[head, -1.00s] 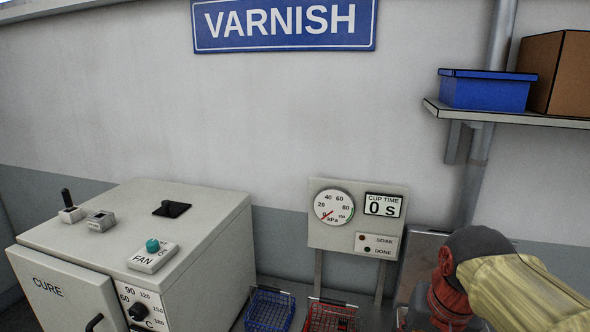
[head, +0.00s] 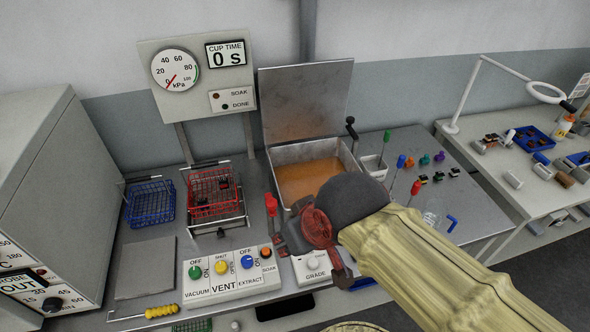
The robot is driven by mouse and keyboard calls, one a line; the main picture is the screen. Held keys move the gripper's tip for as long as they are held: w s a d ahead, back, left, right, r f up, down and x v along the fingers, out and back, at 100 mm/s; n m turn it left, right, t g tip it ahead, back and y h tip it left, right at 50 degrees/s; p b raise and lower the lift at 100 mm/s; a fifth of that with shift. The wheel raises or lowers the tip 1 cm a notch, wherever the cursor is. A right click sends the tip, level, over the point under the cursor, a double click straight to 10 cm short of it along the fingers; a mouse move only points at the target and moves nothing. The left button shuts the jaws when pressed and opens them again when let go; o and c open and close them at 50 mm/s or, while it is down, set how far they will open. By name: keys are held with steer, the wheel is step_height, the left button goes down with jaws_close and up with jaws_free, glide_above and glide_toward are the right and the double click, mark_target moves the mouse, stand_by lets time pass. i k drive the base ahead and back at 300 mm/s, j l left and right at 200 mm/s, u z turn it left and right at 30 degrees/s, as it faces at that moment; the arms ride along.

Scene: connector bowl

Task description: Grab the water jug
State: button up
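A clear vessel with a blue handle, which looks like the water jug (head: 433,213), stands on the right part of the metal bench in the head view. My sleeved forearm passes just in front of it and may hide its lower part. My gripper (head: 286,238), grey and red, is well to the left of the jug, over the bench in front of the open tank. My wrist partly hides it, and whether its fingers are open or shut is unclear. No jug is at it.
The open tank (head: 282,153) of amber liquid has a raised lid. Red (head: 215,209) and blue (head: 150,221) wire baskets stand left of it. A control panel (head: 232,274) lies at the front. Small coloured-handled tools stand near the jug. A second table (head: 505,158) is at right.

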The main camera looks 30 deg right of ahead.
mark_target(439, 208)
steer(key=z, duration=2.1)
steer(key=i+l+u, duration=0.15)
steer(key=l+u, duration=0.15)
steer(key=i+l+u, duration=0.1)
steer(key=l+u, duration=0.5)
steer(key=i+l, duration=0.05)
steer(key=l, duration=0.05)
